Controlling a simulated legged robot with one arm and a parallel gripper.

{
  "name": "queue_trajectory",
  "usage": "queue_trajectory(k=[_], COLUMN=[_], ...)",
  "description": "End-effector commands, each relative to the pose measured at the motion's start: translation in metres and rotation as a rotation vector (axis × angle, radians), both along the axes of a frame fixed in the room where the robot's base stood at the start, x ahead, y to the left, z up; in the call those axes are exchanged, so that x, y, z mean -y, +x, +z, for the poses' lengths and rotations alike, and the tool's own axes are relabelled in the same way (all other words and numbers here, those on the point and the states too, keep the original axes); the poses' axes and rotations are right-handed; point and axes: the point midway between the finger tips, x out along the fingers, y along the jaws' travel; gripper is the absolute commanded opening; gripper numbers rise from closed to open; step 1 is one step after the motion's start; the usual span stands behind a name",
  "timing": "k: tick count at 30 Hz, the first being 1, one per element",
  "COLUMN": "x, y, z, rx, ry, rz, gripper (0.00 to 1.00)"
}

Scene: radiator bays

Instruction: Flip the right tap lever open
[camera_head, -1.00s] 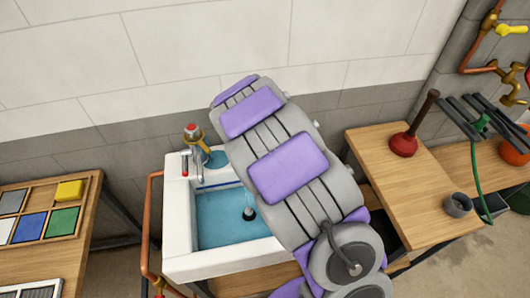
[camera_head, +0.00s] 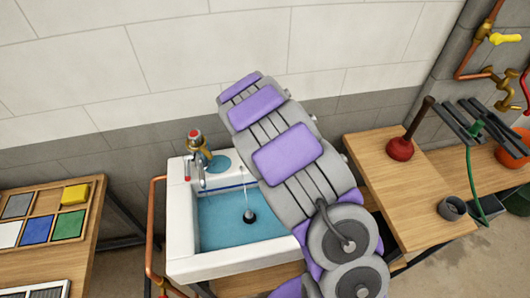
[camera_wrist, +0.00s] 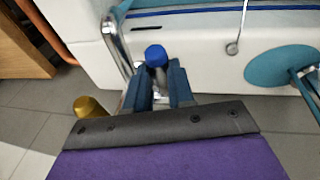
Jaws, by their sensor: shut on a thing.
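The white sink (camera_head: 182,235) holds blue water and carries a chrome tap spout (camera_head: 200,180) at its back left, which also shows in the wrist view (camera_wrist: 118,30). A small red-tipped lever (camera_head: 187,170) shows beside the spout. In the wrist view, the right tap lever's blue round knob (camera_wrist: 156,56) sits between the two dark blue fingers of my gripper (camera_wrist: 160,76), which is shut on it. The lever's stem is mostly hidden by the fingers. In the head view, my arm hides the gripper and this lever.
The plug chain's end (camera_wrist: 232,47) and a teal disc (camera_wrist: 283,65) are to the right in the wrist view. A copper pipe (camera_head: 151,235) runs left of the sink.

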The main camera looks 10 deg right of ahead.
Motion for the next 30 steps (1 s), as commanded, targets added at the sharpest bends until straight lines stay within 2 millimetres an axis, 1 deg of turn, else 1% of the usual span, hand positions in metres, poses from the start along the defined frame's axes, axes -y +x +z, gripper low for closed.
queue_trajectory(k=[1, 12, 26, 27, 30], x=[-0.0011, -0.0015, -0.0004, -0.0003, -0.0002], y=[0.0029, 0.0083, 0.0085, 0.0086, 0.0083], z=[0.0046, 0.0119, 0.013, 0.013, 0.0132], rx=[-0.022, -0.176, -0.201, -0.201, -0.201], ry=[0.002, 0.001, -0.001, -0.001, -0.001], rz=[0.003, 0.004, 0.001, 0.001, 0.001], gripper=[0.0, 0.0, 0.0, 0.26, 0.35])
